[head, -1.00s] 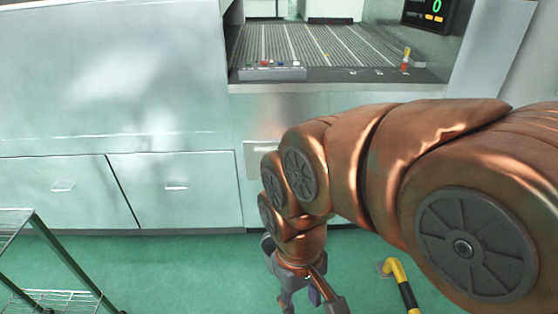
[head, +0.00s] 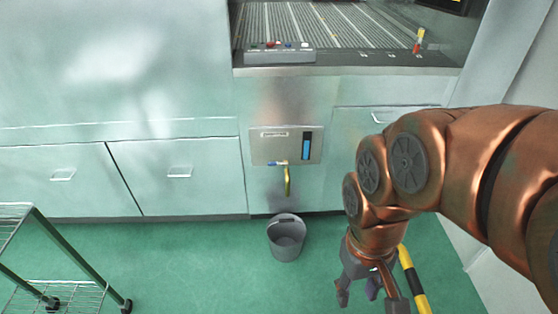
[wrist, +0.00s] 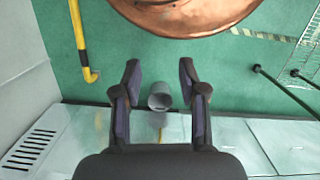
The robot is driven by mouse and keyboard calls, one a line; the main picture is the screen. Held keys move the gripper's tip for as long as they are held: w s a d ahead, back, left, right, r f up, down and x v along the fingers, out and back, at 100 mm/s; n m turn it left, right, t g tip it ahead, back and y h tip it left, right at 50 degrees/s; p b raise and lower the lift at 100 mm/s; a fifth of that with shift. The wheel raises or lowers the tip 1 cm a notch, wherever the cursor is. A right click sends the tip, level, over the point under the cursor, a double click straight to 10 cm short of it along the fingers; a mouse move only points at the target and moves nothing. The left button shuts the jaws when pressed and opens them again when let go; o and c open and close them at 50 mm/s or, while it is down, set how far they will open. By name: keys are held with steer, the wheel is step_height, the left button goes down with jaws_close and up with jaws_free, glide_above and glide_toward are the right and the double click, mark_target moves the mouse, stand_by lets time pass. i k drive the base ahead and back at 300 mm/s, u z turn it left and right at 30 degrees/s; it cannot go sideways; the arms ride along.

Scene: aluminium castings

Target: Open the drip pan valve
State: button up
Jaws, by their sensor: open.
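My gripper (head: 368,296) is open and empty, pointing down, to the right of the bucket and apart from the valve. In the wrist view my gripper's two fingers (wrist: 160,78) are spread wide.
A yellow-and-black rail (head: 412,281) stands on the floor just right of my gripper. A wire-shelf cart (head: 60,262) is at the lower left. Drawer fronts with handles line the machine. The green floor between cart and bucket is clear.

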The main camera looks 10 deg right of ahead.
mark_target(287, 166)
steer(key=z, duration=0.05)
steer(key=k, duration=0.6)
steer(key=u, duration=0.6)
steer(key=i, duration=1.35)
steer(key=z, duration=0.05)
